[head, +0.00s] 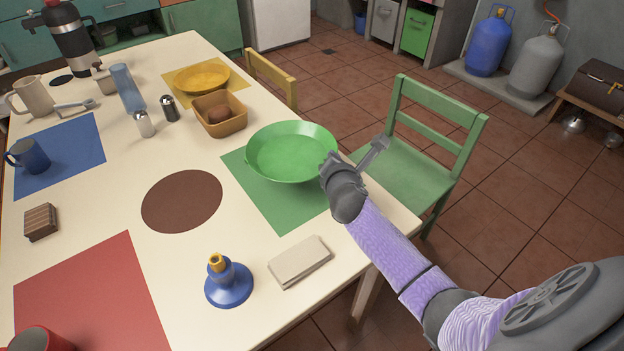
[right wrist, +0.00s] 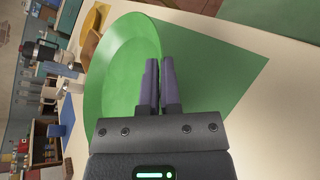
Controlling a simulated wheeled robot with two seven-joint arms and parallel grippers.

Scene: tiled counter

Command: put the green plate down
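The green plate (head: 285,153) is over the far part of the green mat (head: 285,209) at the table's right side. My right gripper (head: 329,168) is at the plate's right rim. In the right wrist view, its two fingers (right wrist: 161,82) are close together with the rim of the green plate (right wrist: 115,65) between them. The plate looks roughly level; I cannot tell whether its underside touches the mat. The green mat (right wrist: 215,75) also shows beside the fingers in that view. My left gripper is not in view.
A brown basket (head: 219,115) stands just behind the plate. A folded cloth (head: 300,262) and a blue candle holder (head: 228,282) are in front of the mat. A brown round mat (head: 182,201) lies to the left. A green chair (head: 415,165) stands beyond the table edge.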

